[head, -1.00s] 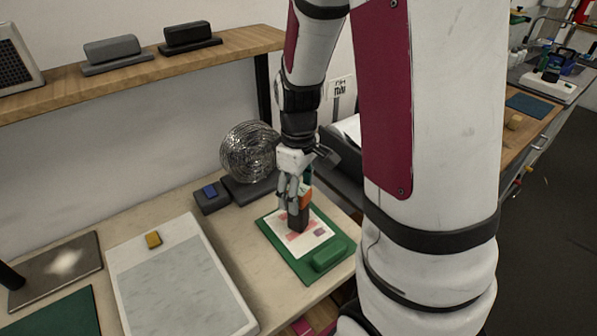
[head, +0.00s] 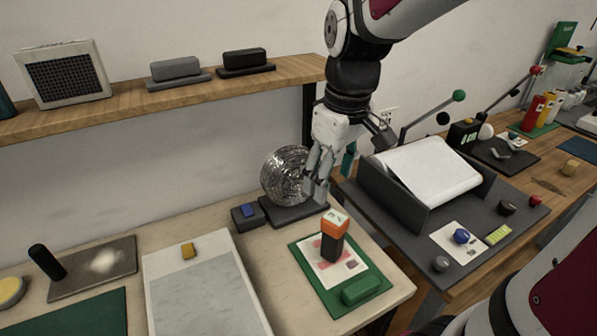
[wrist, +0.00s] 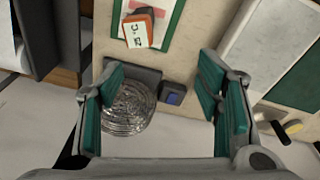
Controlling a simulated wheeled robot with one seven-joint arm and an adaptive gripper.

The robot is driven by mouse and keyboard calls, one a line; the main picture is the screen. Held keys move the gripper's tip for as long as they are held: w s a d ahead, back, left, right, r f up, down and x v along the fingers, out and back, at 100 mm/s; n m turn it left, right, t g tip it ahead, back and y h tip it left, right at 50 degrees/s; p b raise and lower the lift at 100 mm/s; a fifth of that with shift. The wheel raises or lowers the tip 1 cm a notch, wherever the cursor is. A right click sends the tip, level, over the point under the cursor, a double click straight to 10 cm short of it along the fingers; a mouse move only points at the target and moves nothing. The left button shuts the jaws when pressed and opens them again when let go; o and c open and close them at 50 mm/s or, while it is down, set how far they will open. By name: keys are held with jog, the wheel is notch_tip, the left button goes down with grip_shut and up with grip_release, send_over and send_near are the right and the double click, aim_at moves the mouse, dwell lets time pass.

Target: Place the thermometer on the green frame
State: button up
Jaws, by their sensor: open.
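The thermometer, a dark block with an orange top (head: 335,221), stands upright on the white and pink sheet inside the green frame (head: 300,261). In the wrist view the thermometer's white display with digits (wrist: 135,33) shows near the top, with the frame's green edge (wrist: 176,18) beside it. My gripper (head: 318,194) is open and empty, above and behind the thermometer and apart from it. In the wrist view its teal pads (wrist: 160,80) are spread with nothing between them but table, wall and part of the background objects.
A wire-mesh disc (head: 286,176) on a dark base stands behind the frame, close to my gripper. A small box with a blue button (head: 248,214) is beside it. A grey tablet (head: 200,295) lies left. A paper-roller machine (head: 420,190) stands right. A wooden shelf (head: 290,72) is above.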

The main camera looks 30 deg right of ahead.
jog(key=s+a+r+m+t, duration=0.3)
jog(key=s+a+r+t, duration=0.1)
jog(key=s+a, duration=0.3)
jog(key=s+r, duration=0.1)
jog(key=s, duration=0.1)
jog(key=shift+s+a, duration=0.25)
jog(key=shift+s, duration=0.05)
